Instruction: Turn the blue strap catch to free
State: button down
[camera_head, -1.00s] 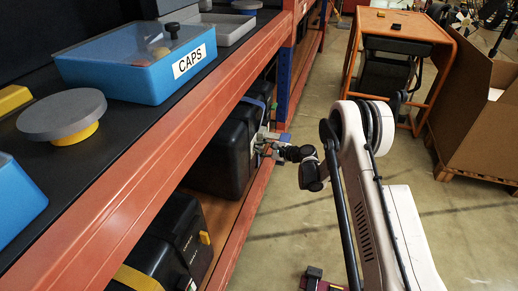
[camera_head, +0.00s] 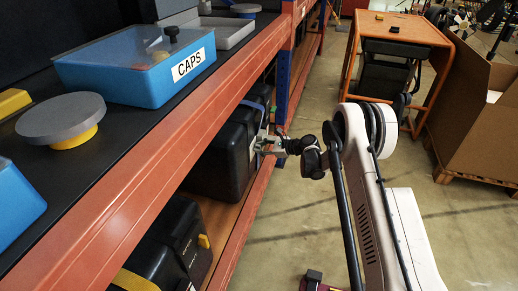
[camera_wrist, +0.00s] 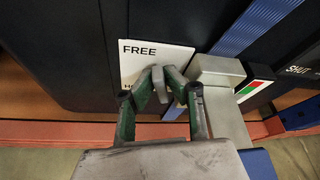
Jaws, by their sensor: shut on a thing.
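The blue strap (camera_wrist: 252,28) runs over a dark case (camera_wrist: 60,50); the strap also shows in the head view. Its catch has a grey metal block (camera_wrist: 216,72) with a small grey lever (camera_wrist: 175,78) beside it. My gripper (camera_wrist: 172,92), with green and grey fingers, is closed around this lever, in front of a white label (camera_wrist: 140,55) reading FREE. Lower lettering on the label is mostly hidden by a finger. In the head view my gripper (camera_head: 266,142) is at the case's front face, on the lower shelf; the catch is too small there to read its angle.
A green, white and red mark (camera_wrist: 256,88) and the word SHUT lie right of the catch. An orange shelf beam (camera_head: 150,150) runs above the case. Another black case (camera_head: 165,245) stands nearer. The floor right of the shelf is open, up to an orange cart (camera_head: 400,30).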

jog(key=c, duration=1.8)
grip_release()
